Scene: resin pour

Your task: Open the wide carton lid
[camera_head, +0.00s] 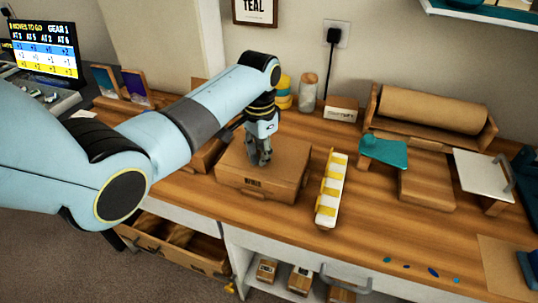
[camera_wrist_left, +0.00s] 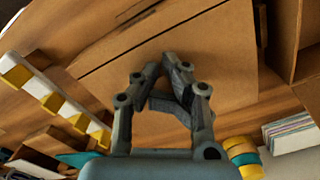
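The wide carton (camera_head: 232,186) is a low brown box with a dark label on its front face, standing on the wooden bench left of the middle. Its lid (camera_head: 288,155) lies flat and looks shut. My left gripper (camera_head: 261,162) points down over the middle of the lid. In the left wrist view the gripper (camera_wrist_left: 161,64) has its fingertips close together with a narrow gap and nothing between them, in front of the plain lid (camera_wrist_left: 225,65). I cannot tell whether the tips touch it. My right gripper is not in view.
A white strip with yellow blocks (camera_head: 331,190) stands just right of the carton. A teal part (camera_head: 384,152), a brown paper roll (camera_head: 432,108) and a pale panel (camera_head: 482,174) lie farther right. An open drawer (camera_head: 180,244) juts out below the bench at left.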

